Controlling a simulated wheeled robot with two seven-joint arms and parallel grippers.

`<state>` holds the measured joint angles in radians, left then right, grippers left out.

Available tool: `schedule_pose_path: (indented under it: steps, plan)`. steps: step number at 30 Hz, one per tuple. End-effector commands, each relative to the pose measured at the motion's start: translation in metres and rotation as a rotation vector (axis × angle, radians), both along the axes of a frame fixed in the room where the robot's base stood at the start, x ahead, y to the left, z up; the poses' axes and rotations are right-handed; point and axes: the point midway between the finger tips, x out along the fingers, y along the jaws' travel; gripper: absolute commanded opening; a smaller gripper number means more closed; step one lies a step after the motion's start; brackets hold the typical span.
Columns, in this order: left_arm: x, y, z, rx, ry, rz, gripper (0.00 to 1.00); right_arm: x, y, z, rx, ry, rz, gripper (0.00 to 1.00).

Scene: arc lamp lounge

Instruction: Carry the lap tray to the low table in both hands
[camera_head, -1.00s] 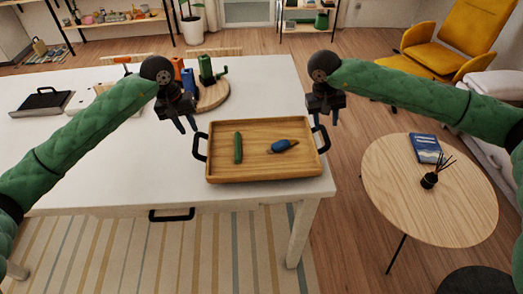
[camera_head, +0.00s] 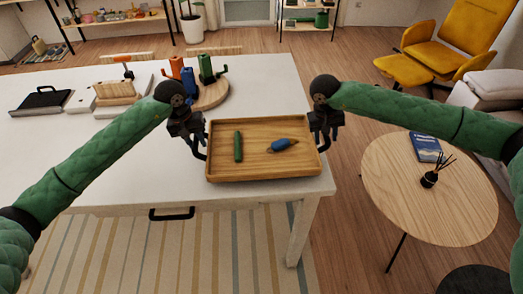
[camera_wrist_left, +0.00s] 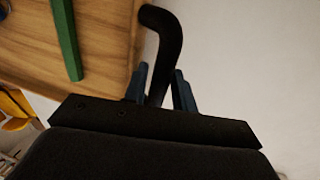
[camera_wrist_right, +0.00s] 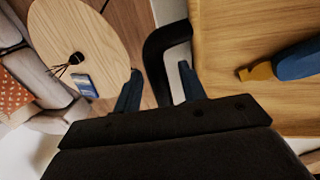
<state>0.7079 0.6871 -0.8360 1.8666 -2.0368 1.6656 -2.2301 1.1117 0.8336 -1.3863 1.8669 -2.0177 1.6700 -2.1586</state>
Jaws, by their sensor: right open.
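The wooden lap tray (camera_head: 222,174) rests on the white table near its right end, with black handles at both ends. A green cucumber-like item (camera_head: 238,146) and a blue item with a tan tip (camera_head: 283,145) lie in it. My left gripper (camera_head: 198,146) is at the left handle. In the left wrist view its fingers (camera_wrist_left: 160,92) are shut on that handle (camera_wrist_left: 163,30). My right gripper (camera_head: 325,142) is at the right handle, open. In the right wrist view its fingers (camera_wrist_right: 160,90) stand either side of that handle (camera_wrist_right: 155,55). The round low table (camera_head: 400,190) is at the right.
A blue book (camera_head: 425,147) and a black reed diffuser (camera_head: 429,180) stand on the low table; its front and left are bare. A round board (camera_head: 212,97) with colored mills stands behind the tray. A yellow armchair (camera_head: 450,45) is at back right. Floor separates the tables.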

Motion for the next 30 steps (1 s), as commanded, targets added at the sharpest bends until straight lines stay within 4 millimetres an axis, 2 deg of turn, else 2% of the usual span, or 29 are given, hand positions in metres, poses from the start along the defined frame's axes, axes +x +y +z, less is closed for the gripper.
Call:
schedule_pose_path:
  steps: [2, 3, 6, 7, 9, 23, 30]
  plan:
    - [0.000, 0.000, 0.000, 0.000, 0.000, 0.000, 0.27, 0.000, 0.000, 0.000, 0.000, 0.000, 0.000, 0.41]
    - [0.000, 0.000, 0.000, 0.000, 0.000, 0.000, 0.23, 0.000, 0.000, 0.000, 0.000, 0.000, 0.000, 0.37]
    - [0.000, 0.000, 0.000, 0.000, 0.000, 0.000, 0.03, 0.000, 0.000, 0.000, 0.000, 0.000, 0.000, 0.18]
    - [0.000, 0.000, 0.000, 0.000, 0.000, 0.000, 0.00, 0.000, 0.000, 0.000, 0.000, 0.000, 0.000, 0.12]
    - [0.000, 0.000, 0.000, 0.000, 0.000, 0.000, 0.00, 0.000, 0.000, 0.000, 0.000, 0.000, 0.000, 0.00]
    - [0.000, 0.000, 0.002, 0.000, -0.001, 0.000, 0.00, 0.000, 0.000, 0.002, 0.000, -0.001, 0.000, 0.00]
    - [0.000, 0.000, 0.011, 0.000, -0.001, 0.000, 0.00, 0.000, 0.000, 0.011, 0.000, -0.001, 0.000, 0.00]
